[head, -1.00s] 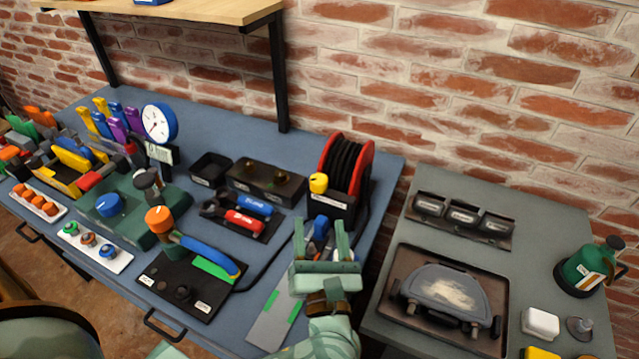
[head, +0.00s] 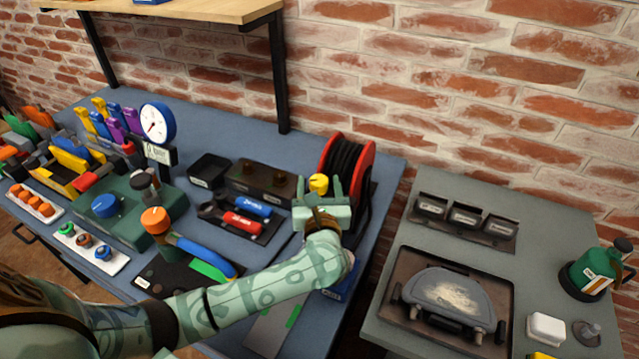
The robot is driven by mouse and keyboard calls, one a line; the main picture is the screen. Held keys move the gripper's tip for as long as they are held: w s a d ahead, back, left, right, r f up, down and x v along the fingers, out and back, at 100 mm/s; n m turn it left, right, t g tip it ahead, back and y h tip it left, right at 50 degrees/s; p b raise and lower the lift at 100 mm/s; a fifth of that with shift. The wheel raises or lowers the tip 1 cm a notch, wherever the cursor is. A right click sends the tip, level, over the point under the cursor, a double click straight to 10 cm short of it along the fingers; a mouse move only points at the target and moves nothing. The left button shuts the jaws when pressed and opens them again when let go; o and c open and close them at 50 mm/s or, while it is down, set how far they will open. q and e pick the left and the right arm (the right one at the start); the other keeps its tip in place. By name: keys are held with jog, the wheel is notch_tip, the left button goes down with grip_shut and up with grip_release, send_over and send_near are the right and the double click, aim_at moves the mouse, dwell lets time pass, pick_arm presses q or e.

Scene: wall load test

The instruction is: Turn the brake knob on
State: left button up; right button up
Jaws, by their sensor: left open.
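A hose or cable reel with red rims (head: 361,148) and a dark winding stands at the back right of the blue bench. A small yellow knob (head: 318,182), likely the brake knob, shows at its lower left front. My left gripper (head: 319,191) is open, with its green fingers up on either side of the knob in the picture. I cannot tell whether they touch it. The gripper hides the reel's black base and the knob's lower part.
A blue and a red handled tool (head: 243,222) lie in a tray left of the gripper. A green box with a blue knob (head: 106,205) and a dial gauge (head: 157,123) stand farther left. A grey table (head: 382,341) is at the right.

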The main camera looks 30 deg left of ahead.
pick_arm(q)
jog(key=shift+w+a, duration=0.35)
jog(key=shift+w, duration=0.2)
jog(key=c, duration=1)
